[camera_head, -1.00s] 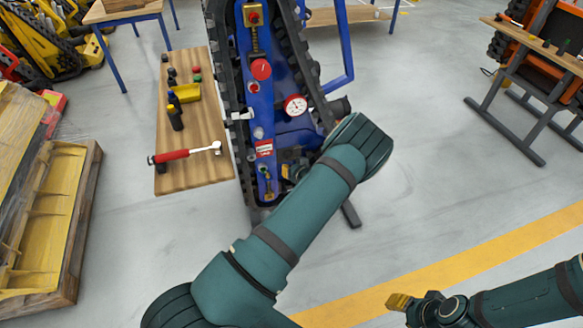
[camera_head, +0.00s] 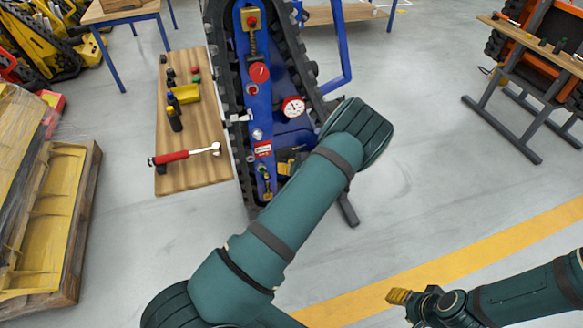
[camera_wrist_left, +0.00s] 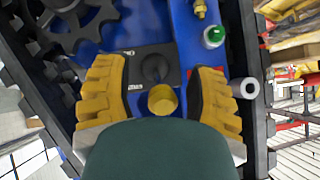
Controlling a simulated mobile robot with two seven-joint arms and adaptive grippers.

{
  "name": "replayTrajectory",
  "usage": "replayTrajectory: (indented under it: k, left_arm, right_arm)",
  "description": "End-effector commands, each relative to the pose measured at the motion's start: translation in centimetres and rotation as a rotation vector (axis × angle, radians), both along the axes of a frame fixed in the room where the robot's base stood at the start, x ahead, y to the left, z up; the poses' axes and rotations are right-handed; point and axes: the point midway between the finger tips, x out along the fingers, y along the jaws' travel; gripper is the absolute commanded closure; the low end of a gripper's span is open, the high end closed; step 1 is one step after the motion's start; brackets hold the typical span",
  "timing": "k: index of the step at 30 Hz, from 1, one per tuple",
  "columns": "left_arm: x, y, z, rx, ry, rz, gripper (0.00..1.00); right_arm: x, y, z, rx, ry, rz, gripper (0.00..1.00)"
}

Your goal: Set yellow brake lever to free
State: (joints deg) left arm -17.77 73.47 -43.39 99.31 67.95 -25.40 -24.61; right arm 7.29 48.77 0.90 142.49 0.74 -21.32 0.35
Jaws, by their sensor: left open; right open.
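The blue tracked carrier (camera_head: 262,110) stands upright ahead of me. In the left wrist view, a yellow round knob (camera_wrist_left: 162,100), apparently the brake lever's end, shows in front of a black plate (camera_wrist_left: 152,64) with small white labels and a black hub. My left gripper (camera_wrist_left: 157,78) is open, its two yellow ridged fingers on either side of the knob and plate, with gaps visible. I cannot tell the lever's angle or which label it points to. In the head view my left arm hides most of that gripper. My right gripper (camera_head: 399,297) is open and empty at the lower right, far from the carrier.
In the left wrist view, a green button (camera_wrist_left: 214,36) and a pale cylinder (camera_wrist_left: 245,88) sit close to the right finger.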

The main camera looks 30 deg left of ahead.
Motion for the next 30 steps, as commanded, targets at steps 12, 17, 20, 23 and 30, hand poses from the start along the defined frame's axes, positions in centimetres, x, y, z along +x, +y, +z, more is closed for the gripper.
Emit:
replayTrajectory:
  k: [12, 17, 20, 23, 30]
  left_arm:
    - [-3.1, -5.5, 5.2, -0.003, 0.0, -0.004, 0.44]
    - [-3.7, -6.4, 6.1, -0.003, 0.0, -0.003, 0.44]
    - [-4.0, -6.6, 6.3, -0.002, 0.001, -0.002, 0.44]
    - [-4.0, -6.7, 6.4, -0.003, 0.001, -0.001, 0.44]
    - [-4.0, -6.7, 6.4, -0.003, 0.001, -0.001, 0.44]
  right_arm:
    - [0.0, 0.0, 0.0, 0.0, 0.0, 0.0, 0.53]
    - [0.0, 0.0, 0.0, 0.0, 0.0, 0.0, 0.53]
    - [0.0, 0.0, 0.0, 0.0, 0.0, 0.0, 0.53]
    - [0.0, 0.0, 0.0, 0.0, 0.0, 0.0, 0.53]
    - [0.0, 0.0, 0.0, 0.0, 0.0, 0.0, 0.53]
